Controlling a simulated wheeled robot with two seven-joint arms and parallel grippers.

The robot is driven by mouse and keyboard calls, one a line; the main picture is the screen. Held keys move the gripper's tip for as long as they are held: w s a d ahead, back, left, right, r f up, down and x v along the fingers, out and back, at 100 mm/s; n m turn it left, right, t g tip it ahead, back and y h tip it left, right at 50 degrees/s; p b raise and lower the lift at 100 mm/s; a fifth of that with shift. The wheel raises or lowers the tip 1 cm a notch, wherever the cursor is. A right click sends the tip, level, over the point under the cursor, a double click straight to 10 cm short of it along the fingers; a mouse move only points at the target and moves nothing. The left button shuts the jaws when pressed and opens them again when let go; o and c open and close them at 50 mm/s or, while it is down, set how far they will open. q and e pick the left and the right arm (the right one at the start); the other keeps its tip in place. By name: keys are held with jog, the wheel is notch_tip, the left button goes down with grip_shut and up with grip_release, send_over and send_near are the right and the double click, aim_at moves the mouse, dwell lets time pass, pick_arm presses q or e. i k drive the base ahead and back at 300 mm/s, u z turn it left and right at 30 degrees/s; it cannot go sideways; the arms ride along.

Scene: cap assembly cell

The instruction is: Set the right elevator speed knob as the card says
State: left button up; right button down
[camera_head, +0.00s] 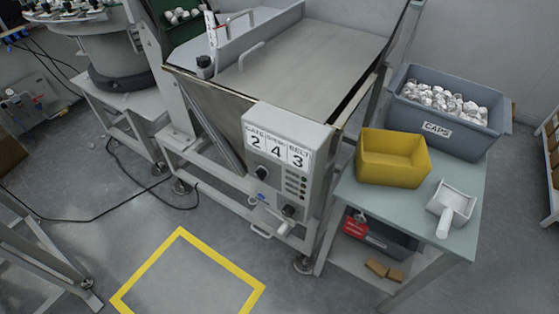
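The first is headed GATE and the last BELT; the middle heading is too small to read surely. On the box front, a dark knob (261,171) sits at the upper left and another dark knob (289,211) sits lower right. Their pointers and labels are too small to read, so I cannot tell which is the right elevator speed knob. Neither of my grippers is in view.
A table (355,205) right of the box holds a yellow bin (393,158), a white scoop (450,207) and a grey CAPS bin (478,143). A yellow-outlined floor square (145,270) in front is clear.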

aim_at(288, 211)
jog(key=u, duration=3.05)
jog(key=i, duration=1)
jog(key=z, duration=3.75)
jog(key=k, duration=0.35)
jog(key=u, duration=0.75)
